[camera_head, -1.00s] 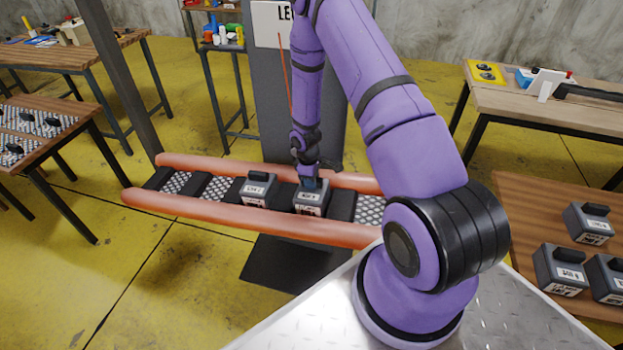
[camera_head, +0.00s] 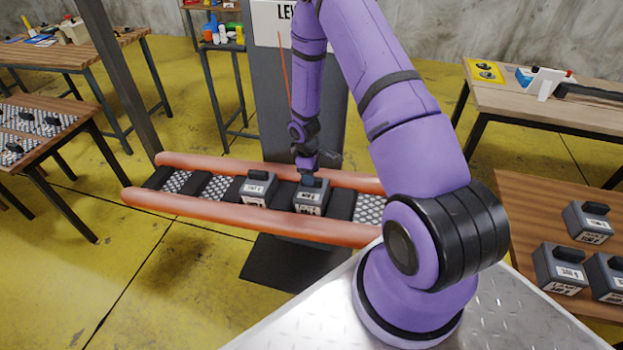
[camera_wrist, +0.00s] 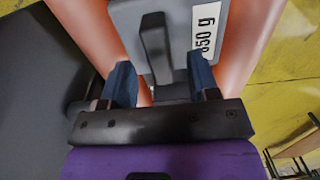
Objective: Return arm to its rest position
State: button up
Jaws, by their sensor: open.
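My gripper (camera_head: 309,174) is just above a grey weight block (camera_head: 311,200) that sits in the boat. In the wrist view my gripper (camera_wrist: 162,80) has its two dark blue fingers apart, with the block's dark handle (camera_wrist: 156,48) between and just beyond them. The block (camera_wrist: 195,22) carries a label reading "650 g" or similar. The handle looks free of the fingers. A second grey block (camera_head: 258,189) sits in the boat to the left.
A wooden table (camera_head: 530,250) with several grey blocks stands at the right. A dark post with a sign (camera_head: 281,22) stands just behind the boat. Other tables are at the left (camera_head: 50,150) and back right (camera_head: 530,108). Yellow floor lies open at the front left.

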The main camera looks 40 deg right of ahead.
notch_tip(320, 180, up, 22)
jog(key=a+m+t, duration=0.1)
jog(key=a+m, duration=0.1)
jog(key=a, duration=0.1)
jog(key=s+a+r+m+t, duration=0.1)
jog(key=s+a+r, duration=0.15)
jog(key=r, duration=0.55)
jog(key=s+a+r+m+t, duration=0.1)
jog(key=s+a+r, duration=0.15)
jog(key=r, duration=0.55)
jog(key=s+a+r+m+t, duration=0.1)
jog(key=s+a+r, duration=0.2)
jog(key=s+r, duration=0.3)
jog(key=s+a+r+m+t, duration=0.2)
jog(key=s+r, duration=0.5)
jog(key=s, duration=0.9)
jog(key=shift+s+a+r+m+y, duration=0.15)
jog(key=shift+s+a+m+y, duration=0.2)
jog(key=shift+a, duration=0.3)
jog(key=shift+w, duration=0.15)
jog(key=shift+c, duration=0.5)
